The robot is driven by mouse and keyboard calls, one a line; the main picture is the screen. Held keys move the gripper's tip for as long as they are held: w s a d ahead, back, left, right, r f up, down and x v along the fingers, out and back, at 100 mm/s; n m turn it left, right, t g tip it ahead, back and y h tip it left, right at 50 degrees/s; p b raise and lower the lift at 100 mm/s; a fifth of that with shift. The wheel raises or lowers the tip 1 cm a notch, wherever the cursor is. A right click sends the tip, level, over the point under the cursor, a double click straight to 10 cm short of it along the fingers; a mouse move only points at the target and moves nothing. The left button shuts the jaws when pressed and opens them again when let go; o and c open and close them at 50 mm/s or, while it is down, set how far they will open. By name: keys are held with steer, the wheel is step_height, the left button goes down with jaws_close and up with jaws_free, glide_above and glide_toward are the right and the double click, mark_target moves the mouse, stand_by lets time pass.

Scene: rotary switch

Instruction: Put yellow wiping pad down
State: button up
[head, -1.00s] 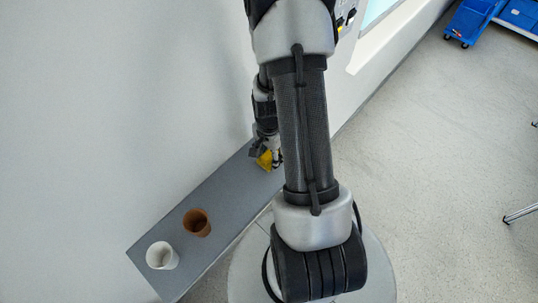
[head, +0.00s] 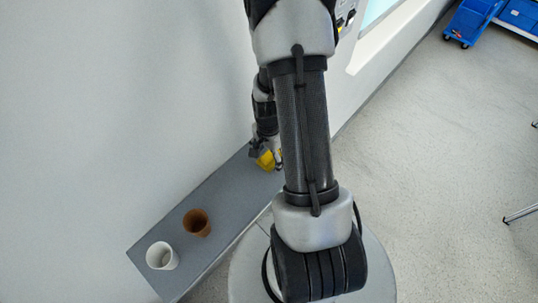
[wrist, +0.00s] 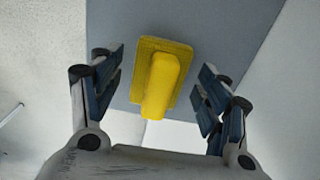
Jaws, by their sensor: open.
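The yellow wiping pad (wrist: 176,52) has a flat base and a raised grip bar, and in the wrist view it lies against the grey shelf (wrist: 230,40). My gripper (wrist: 160,88) is open, with one finger on each side of the pad and a clear gap to both. In the head view the pad (head: 266,159) shows at the far part of the grey shelf (head: 222,190), just below my gripper (head: 266,148). My arm hides part of that area.
A brown cup (head: 197,223) and a white cup (head: 161,256) stand on the near end of the shelf. A wall (head: 110,110) runs along the shelf's left side. The shelf between the brown cup and the pad is clear. Blue bins (head: 470,20) stand far off at the upper right.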

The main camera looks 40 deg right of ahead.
steer(key=w+a+r+n+p, duration=0.1)
steer(key=a+r+n+p, duration=0.15)
steer(key=r, duration=1.55)
steer(key=s+a+r+n+t, duration=0.2)
steer(key=s+a+r+n, duration=0.3)
steer(key=a+r+n, duration=0.2)
steer(key=s+a+r+n+t, duration=0.2)
steer(key=s+a+r+n, duration=0.3)
steer(key=a+r+n, duration=0.2)
steer(key=a+r, duration=0.2)
steer(key=a, duration=0.1)
steer(key=shift+r+n+t+b, duration=0.3)
steer(key=shift+n+b, duration=0.05)
steer(key=shift+b, duration=0.05)
steer(key=shift+s+a+f, duration=0.1)
